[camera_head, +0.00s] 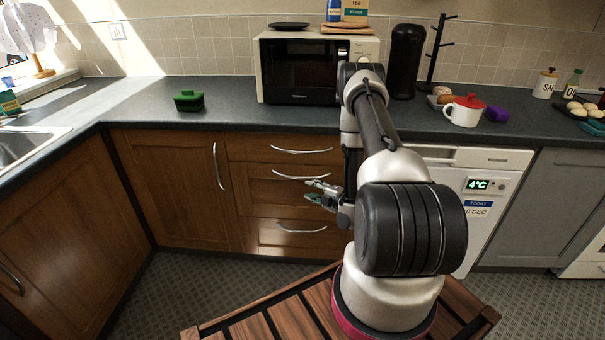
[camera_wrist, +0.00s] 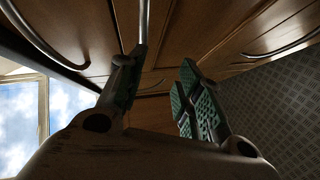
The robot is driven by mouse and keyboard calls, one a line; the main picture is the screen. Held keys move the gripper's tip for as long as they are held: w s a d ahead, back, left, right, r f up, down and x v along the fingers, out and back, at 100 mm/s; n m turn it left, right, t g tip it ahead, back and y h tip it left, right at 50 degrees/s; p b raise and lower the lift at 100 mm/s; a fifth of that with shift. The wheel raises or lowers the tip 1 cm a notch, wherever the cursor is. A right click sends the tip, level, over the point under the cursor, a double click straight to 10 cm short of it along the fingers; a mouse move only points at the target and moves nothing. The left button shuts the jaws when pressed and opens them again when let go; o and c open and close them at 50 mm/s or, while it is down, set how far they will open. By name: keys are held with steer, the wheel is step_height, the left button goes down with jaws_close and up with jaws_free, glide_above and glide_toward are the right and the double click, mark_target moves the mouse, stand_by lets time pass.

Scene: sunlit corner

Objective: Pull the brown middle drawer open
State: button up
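The brown middle drawer (camera_head: 262,190) is in the wooden cabinet under the microwave, between a top and a bottom drawer. Its front looks flush with the cabinet. Its curved metal handle (camera_head: 299,178) runs across the upper part of the front. My gripper (camera_head: 318,191) is at the right side of this drawer, by the right end of the handle. In the wrist view my gripper (camera_wrist: 160,85) is open, with green pads on the fingers. The handle (camera_wrist: 143,22) shows in the gap, close to the left finger; I cannot tell whether they touch.
The top drawer handle (camera_head: 301,151) and bottom drawer handle (camera_head: 302,229) are close above and below. A white appliance (camera_head: 455,240) stands right of the drawers. The dark worktop (camera_head: 235,118) overhangs above. Patterned floor (camera_head: 215,285) is free before the cabinet.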

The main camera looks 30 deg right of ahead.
mark_target(300, 178)
steer(key=shift+n+t, duration=0.5)
steer(key=shift+n, duration=0.1)
steer(key=w, duration=0.2)
steer(key=w+a, duration=0.1)
steer(key=w, duration=0.2)
steer(key=w+r, duration=0.1)
steer(key=w, duration=0.1)
steer(key=shift+w+a, duration=0.15)
steer(key=shift+w, duration=0.25)
jaws_close()
